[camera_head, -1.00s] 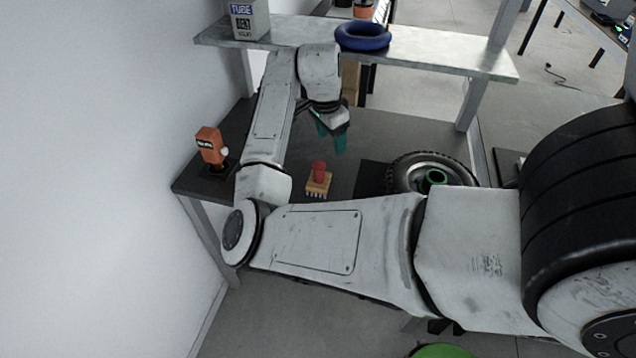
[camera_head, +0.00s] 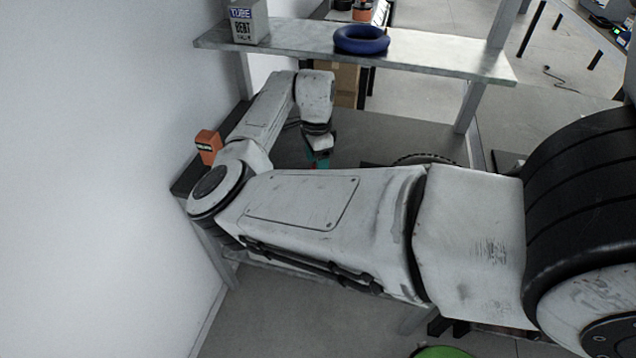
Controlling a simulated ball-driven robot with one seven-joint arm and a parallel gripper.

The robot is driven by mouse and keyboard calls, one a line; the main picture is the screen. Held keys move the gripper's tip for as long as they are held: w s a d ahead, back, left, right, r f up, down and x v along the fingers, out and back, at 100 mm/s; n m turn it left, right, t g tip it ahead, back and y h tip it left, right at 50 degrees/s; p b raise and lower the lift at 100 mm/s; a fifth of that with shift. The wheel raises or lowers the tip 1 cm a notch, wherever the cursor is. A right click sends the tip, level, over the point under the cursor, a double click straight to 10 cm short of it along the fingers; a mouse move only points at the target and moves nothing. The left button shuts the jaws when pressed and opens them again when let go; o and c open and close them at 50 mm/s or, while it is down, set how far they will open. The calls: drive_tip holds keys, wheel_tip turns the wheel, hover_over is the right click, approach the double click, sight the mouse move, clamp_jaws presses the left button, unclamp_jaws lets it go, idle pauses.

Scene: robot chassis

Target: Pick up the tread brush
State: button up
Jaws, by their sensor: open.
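The tread brush (camera_head: 316,167) is almost wholly hidden behind my forearm. Only a speck of its red knob seems to show just above the arm's upper edge. My gripper (camera_head: 319,160), with teal fingers, points down over the table at that spot. Its fingers are open, and their tips are partly hidden by my arm. I cannot tell whether they touch the knob or are around it.
An orange tool (camera_head: 208,146) stands at the table's left end. A wheel (camera_head: 427,159) lies to the right, mostly hidden by my arm. A galvanised shelf (camera_head: 440,56) above the table bears a blue tube (camera_head: 361,40) and a grey box (camera_head: 247,22).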

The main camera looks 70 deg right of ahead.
drive_tip(key=f, duration=0.4)
drive_tip(key=shift+s, duration=0.2)
drive_tip(key=shift+c, duration=0.3)
drive_tip(key=shift+d, duration=0.1)
clamp_jaws()
